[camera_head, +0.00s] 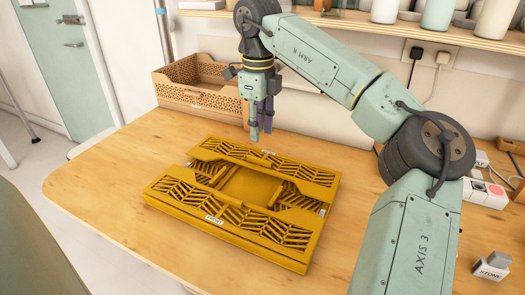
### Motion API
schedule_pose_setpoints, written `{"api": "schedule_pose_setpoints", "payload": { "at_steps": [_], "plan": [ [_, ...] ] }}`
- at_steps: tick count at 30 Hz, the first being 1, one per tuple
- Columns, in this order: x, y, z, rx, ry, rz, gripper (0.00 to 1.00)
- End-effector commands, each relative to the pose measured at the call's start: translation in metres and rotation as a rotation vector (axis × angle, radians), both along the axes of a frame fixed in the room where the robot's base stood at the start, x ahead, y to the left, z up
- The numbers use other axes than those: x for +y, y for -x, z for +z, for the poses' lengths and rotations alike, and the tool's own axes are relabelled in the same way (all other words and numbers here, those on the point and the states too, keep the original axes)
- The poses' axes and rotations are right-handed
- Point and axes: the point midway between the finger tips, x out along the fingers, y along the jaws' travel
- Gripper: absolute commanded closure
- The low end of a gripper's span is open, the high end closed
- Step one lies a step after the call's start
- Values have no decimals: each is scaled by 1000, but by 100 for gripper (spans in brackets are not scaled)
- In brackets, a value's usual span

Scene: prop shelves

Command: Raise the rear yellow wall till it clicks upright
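A yellow folding crate (159,207) lies collapsed flat on the wooden table, its slatted walls folded down. Its rear yellow wall (290,170) lies folded inward on the far side, below my gripper. The front wall (250,225), with a white label, lies flat on the near side. The end walls lie lower between them, partly covered. My gripper (261,135) points down just behind the crate's rear edge. Its two fingers look slightly apart, with nothing between them. Whether a fingertip touches the crate or table is unclear.
A brown slatted crate (190,92) stands open behind at the left. A grey block (492,266) with a label sits at the right front. White boxes (484,190) stand at the right. A shelf (380,25) with jars runs above. The table left of the yellow crate is clear.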

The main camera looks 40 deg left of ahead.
Motion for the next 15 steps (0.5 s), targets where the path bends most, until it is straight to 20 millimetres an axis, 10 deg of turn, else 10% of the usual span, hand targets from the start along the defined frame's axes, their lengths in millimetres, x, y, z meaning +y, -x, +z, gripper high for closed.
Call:
{"api": "schedule_pose_setpoints", "payload": {
  "at_steps": [15],
  "plan": [
    [0, 1, -78, 4, -2, 1, 72]
  ]
}}
